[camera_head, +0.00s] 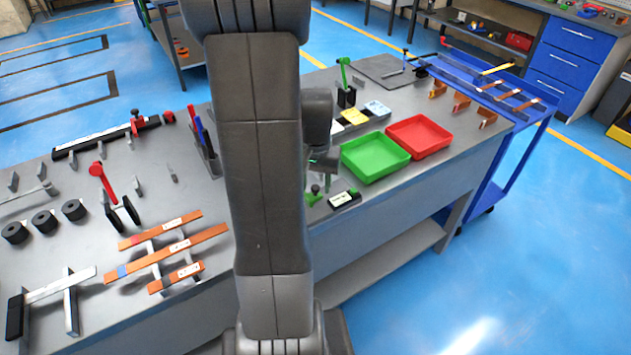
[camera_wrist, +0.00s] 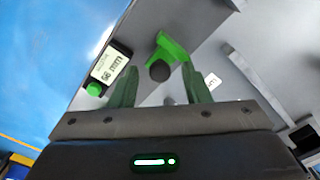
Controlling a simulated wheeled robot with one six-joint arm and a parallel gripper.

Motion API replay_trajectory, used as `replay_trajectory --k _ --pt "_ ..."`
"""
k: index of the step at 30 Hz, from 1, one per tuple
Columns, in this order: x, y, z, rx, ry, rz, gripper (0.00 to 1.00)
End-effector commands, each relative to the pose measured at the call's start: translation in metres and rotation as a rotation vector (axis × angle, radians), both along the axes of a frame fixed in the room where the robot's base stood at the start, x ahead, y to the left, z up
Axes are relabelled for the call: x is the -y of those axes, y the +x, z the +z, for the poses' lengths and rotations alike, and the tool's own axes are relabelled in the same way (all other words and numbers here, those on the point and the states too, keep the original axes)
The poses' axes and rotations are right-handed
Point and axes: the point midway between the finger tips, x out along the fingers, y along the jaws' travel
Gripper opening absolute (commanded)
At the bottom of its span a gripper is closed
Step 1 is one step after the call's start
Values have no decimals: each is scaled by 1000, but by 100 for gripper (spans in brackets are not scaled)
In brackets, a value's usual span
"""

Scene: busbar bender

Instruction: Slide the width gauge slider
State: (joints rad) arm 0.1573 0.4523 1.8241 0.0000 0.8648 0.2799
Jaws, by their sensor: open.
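The width gauge shows in the wrist view as a black box with a white display (camera_wrist: 108,75) that reads in mm, with a green knob at its lower corner. A green slider (camera_wrist: 172,46) with a dark round knob stands to the right of the display. My gripper (camera_wrist: 160,84) is open, its two fingers on either side below the slider's knob in the picture. I cannot tell whether they touch it. In the head view the gauge display (camera_head: 341,199) sits at the bench's front edge, and my gripper (camera_head: 324,172) is just above it, partly hidden by my arm.
A green tray (camera_head: 375,157) and a red tray (camera_head: 419,137) lie to the right of the gauge. A green-handled clamp (camera_head: 345,84) stands behind. Copper bars on supports (camera_head: 172,252) and a red-handled tool (camera_head: 103,184) are on the left. My arm hides the middle bench.

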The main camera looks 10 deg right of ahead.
Motion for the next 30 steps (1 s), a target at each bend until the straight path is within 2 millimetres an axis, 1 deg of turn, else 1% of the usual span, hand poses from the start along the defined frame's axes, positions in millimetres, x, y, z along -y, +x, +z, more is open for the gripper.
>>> replay_trajectory --k 1,2,6,8,12,16,22,23,25,26,30 --pt "0 0 0 0 0 0 43" --pt "0 0 0 0 0 0 39" --pt "0 0 0 0 0 0 12" --pt "0 0 0 0 0 0 0" --pt "0 0 0 0 0 0 0" --pt "-6 -2 0 0 0 1 0" --pt "-5 -2 0 -1 0 0 0" --pt "-5 -2 0 0 0 0 27" --pt "-5 -2 0 0 0 0 41" --pt "-5 -2 0 0 0 0 43" --pt "-5 -2 0 0 0 0 43"
